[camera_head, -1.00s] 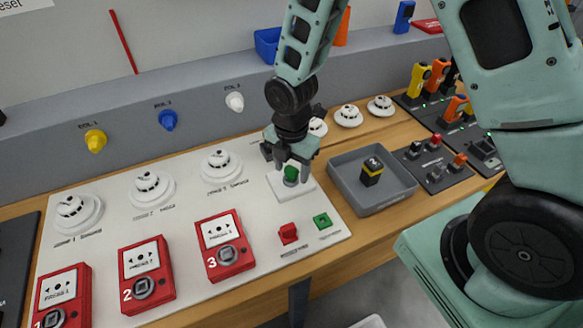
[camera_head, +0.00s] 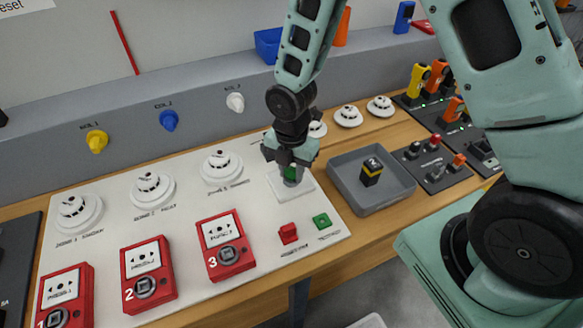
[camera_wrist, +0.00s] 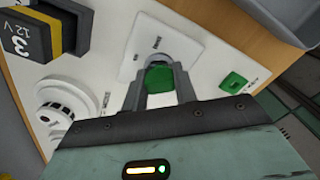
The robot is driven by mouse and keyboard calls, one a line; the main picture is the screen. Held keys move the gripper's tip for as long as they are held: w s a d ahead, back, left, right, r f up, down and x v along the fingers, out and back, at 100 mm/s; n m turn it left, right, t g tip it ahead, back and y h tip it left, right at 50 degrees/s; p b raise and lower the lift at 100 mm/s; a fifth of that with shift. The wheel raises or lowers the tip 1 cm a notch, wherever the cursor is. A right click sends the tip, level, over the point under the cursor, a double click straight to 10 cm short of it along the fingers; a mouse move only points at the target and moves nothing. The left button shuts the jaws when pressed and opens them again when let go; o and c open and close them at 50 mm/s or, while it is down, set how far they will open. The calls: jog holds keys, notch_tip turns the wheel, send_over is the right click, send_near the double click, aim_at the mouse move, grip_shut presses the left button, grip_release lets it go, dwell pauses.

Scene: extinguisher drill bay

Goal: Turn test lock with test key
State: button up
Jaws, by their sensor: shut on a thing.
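The test key has a green head (camera_head: 290,173), which sits upright on the test lock, a grey round cylinder on a white square plate (camera_head: 308,184). My gripper (camera_head: 289,170) points down over it, its two fingers on either side of the green head, shut on it. In the wrist view the green head (camera_wrist: 159,79) lies between the fingertips, and the lock plate (camera_wrist: 140,40) with partly readable lettering lies behind. The key's shaft and the keyway are hidden.
A grey tray (camera_head: 400,190) holding a black and yellow block (camera_head: 371,171) stands close on the right. A red block (camera_head: 288,233) and a green block (camera_head: 322,220) are in front. Red call points and white detectors fill the panel to the left.

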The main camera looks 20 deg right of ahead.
jog(key=shift+n, duration=0.4)
